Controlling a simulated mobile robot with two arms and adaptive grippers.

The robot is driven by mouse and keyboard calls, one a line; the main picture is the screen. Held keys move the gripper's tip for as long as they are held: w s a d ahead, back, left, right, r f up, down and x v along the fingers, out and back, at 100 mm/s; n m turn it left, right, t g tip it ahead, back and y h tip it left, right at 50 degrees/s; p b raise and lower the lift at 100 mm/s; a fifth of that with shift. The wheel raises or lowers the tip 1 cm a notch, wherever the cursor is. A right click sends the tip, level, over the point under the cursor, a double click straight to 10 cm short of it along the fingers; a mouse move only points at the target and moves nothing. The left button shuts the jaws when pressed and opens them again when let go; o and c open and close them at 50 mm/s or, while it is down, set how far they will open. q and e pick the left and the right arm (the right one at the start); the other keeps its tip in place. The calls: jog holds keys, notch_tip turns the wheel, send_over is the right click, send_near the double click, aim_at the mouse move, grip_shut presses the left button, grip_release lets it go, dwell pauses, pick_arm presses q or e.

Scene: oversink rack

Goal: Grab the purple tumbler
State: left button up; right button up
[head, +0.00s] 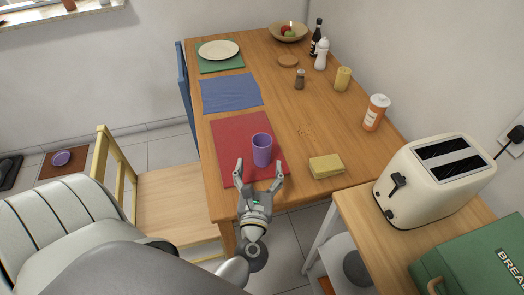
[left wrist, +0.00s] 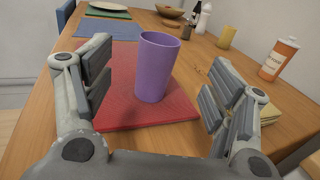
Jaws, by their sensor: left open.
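The purple tumbler (head: 262,149) stands upright on the red placemat (head: 228,133) near the front edge of the wooden table. My left gripper (head: 260,174) is open just in front of the tumbler, with its fingers spread to either side. In the left wrist view the tumbler (left wrist: 156,66) stands between and beyond the open fingers of my left gripper (left wrist: 160,92), with gaps on both sides. Nothing is in the gripper. My right gripper is not in view.
A yellow sponge-like block (head: 327,166) lies right of the placemat. An orange-and-white bottle (head: 376,112), a yellow cup-like item (head: 342,78) and a shaker (head: 299,79) stand farther back. A toaster (head: 436,178) is at right. A blue placemat (head: 231,92) lies behind the tumbler.

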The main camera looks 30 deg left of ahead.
aim_at(261, 148)
pick_arm(q)
jog(key=p+x, duration=0.1)
jog(key=x, duration=0.4)
jog(key=shift+w+a, duration=0.15)
jog(key=shift+w, duration=0.05)
jog(key=shift+w+a+r+p, duration=0.15)
jog(key=shift+w+p, duration=0.15)
jog(key=shift+p, duration=0.05)
jog(key=p+x, duration=0.1)
jog(key=x, duration=0.2)
jog(key=shift+w+a, duration=0.1)
jog(key=shift+w, duration=0.2)
jog(key=shift+w+a, duration=0.25)
jog(key=shift+w, duration=0.15)
jog(key=shift+s, duration=0.1)
jog(key=shift+c, duration=1)
jog(key=c, duration=0.9)
